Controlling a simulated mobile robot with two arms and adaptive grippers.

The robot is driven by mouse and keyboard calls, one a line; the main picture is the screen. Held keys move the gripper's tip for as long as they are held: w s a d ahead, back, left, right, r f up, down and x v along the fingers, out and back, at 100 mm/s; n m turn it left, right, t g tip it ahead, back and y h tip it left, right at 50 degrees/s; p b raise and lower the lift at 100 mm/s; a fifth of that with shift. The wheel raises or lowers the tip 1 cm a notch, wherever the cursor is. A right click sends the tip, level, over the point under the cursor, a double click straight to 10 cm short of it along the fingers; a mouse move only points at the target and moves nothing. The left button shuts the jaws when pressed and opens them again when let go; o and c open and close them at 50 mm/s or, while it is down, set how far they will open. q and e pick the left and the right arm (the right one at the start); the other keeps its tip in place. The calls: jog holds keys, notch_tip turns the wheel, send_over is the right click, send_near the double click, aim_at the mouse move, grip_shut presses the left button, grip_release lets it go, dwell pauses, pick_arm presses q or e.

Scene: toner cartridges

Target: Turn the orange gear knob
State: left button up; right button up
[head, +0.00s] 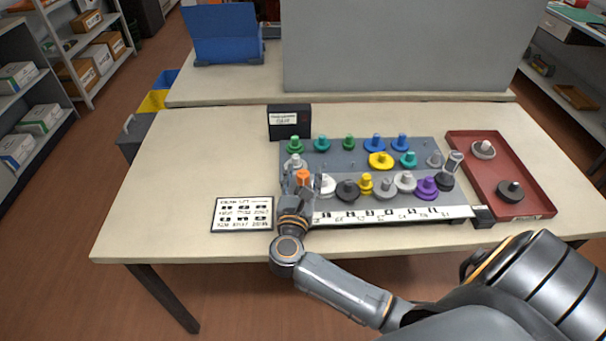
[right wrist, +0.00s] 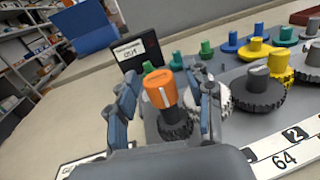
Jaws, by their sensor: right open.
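The orange gear knob (head: 303,176) stands near the left front of a grey board (head: 330,163). In the right wrist view the orange knob (right wrist: 160,88) is a ribbed cap above a dark toothed gear (right wrist: 175,128). My right gripper (head: 302,182) is open, with one finger on each side of the knob. Gaps show between the fingers and the orange cap in the right wrist view. The gripper hides part of the knob's base in the head view. My left gripper is not in view.
Several green, blue, yellow, grey and purple knobs crowd the board, with a white knob (head: 326,186) close on the right. A small black box (head: 289,121) stands behind. A red tray (head: 477,168) lies at right, a printed card (head: 242,214) at left.

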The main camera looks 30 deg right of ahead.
grip_shut()
jog(key=n+t+y, duration=0.2)
jog(key=y, duration=0.1)
jog(key=n+t+y, duration=0.1)
jog(key=n+y, duration=0.1)
jog(key=y, duration=0.1)
jog(key=shift+f+n+t, duration=0.1)
jog(key=shift+n+t, duration=0.2)
jog(key=shift+t, duration=0.1)
jog(key=n+y, duration=0.1)
jog(key=y, duration=0.1)
jog(key=shift+n+t+y, duration=0.3)
jog(key=shift+n+y, duration=0.1)
jog(key=n+y+b, duration=0.1)
jog(key=n+y, duration=0.1)
jog(key=shift+f+y, duration=0.15)
jog(key=shift+y, duration=0.25)
jog(key=n+y+b, duration=0.2)
jog(key=y+b, duration=0.1)
jog(key=y, duration=0.1)
jog(key=shift+f, duration=0.1)
jog(key=shift+r+n+g+y+b, duration=0.15)
jog(key=shift+n+g+y+b, duration=0.15)
jog(key=shift+n+y+b, duration=0.65)
jog(key=shift+r+n+g+y+b, duration=0.1)
jog(key=shift+n+g+y+b, duration=0.2)
jog(key=shift+n+y+b, duration=0.6)
